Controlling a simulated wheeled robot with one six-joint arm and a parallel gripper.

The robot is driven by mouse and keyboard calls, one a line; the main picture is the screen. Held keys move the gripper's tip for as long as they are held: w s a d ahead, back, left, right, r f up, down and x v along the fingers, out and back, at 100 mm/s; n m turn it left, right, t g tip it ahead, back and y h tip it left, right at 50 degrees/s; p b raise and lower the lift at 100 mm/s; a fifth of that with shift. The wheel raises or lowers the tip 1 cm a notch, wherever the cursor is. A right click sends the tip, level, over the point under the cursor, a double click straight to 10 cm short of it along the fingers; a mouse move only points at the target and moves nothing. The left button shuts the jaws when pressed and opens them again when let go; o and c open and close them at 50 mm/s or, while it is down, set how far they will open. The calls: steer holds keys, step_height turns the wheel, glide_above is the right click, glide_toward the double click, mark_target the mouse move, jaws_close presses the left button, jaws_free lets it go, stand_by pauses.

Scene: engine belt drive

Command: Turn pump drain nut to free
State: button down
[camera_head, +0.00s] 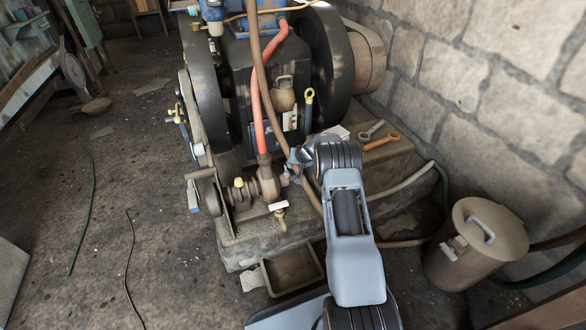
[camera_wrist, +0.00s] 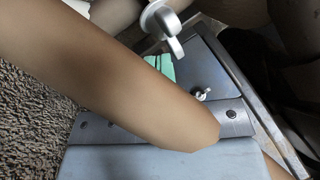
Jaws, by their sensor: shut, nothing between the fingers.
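The pump (camera_head: 262,186) sits on the plinth at the front of the engine, with a pink-red hose entering its top. A small brass fitting (camera_head: 280,216) hangs low at its front, below a white tag (camera_head: 278,206); I cannot tell for sure whether this is the drain nut. My gripper (camera_head: 297,158) is shut and empty, just right of and above the pump, beside a brown hose (camera_head: 262,90). In the wrist view the brown hose (camera_wrist: 130,80) crosses close to the camera and hides much. A grey metal lever-like part (camera_wrist: 165,28) shows behind it.
A drip tray (camera_head: 292,288) lies on the floor before the plinth. Two wrenches, one grey (camera_head: 371,131) and one orange (camera_head: 381,142), lie on the plinth. A lidded bin (camera_head: 474,245) stands at the right by the block wall. The left floor is mostly clear.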

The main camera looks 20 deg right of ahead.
steer(key=shift+w+a+b, duration=0.1)
steer(key=shift+w+b, duration=0.05)
steer(key=shift+b, duration=0.15)
stand_by(0.4)
steer(key=shift+r, duration=0.2)
steer(key=w+d+p+v, duration=0.1)
steer(key=p+v, duration=0.1)
steer(key=v, duration=0.7)
steer(key=shift+d+r, duration=0.2)
steer(key=shift+d, duration=0.3)
steer(key=shift+s, duration=0.1)
steer(key=shift+r, duration=0.1)
